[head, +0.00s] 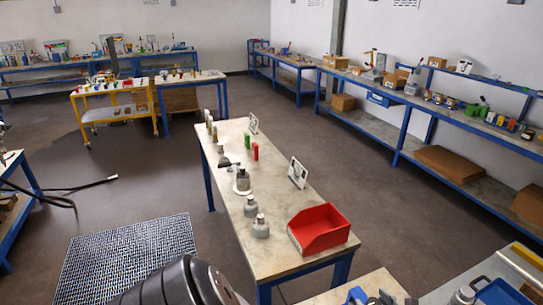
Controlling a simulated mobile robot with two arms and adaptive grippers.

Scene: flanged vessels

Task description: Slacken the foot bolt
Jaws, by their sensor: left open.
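Several small grey flanged vessels stand on the long central table (275,245). One vessel (261,228) is nearest, a second (250,207) is just behind it, and a third (242,182) stands on a pale round base farther back. The foot bolt is too small to make out on any of them. My left arm, dark and rounded, enters at the bottom edge, with my left gripper (232,294) at its right end, partly cut off by the frame. It is open and well short of the vessels, and nothing shows in it. My right gripper is not in view.
A red open bin (321,229) sits at the table's near right, with a white sign (298,173) behind it. Red and green blocks stand farther back. A metal floor grating (128,260) lies left of the table. Blue-framed benches (470,165) line the right wall.

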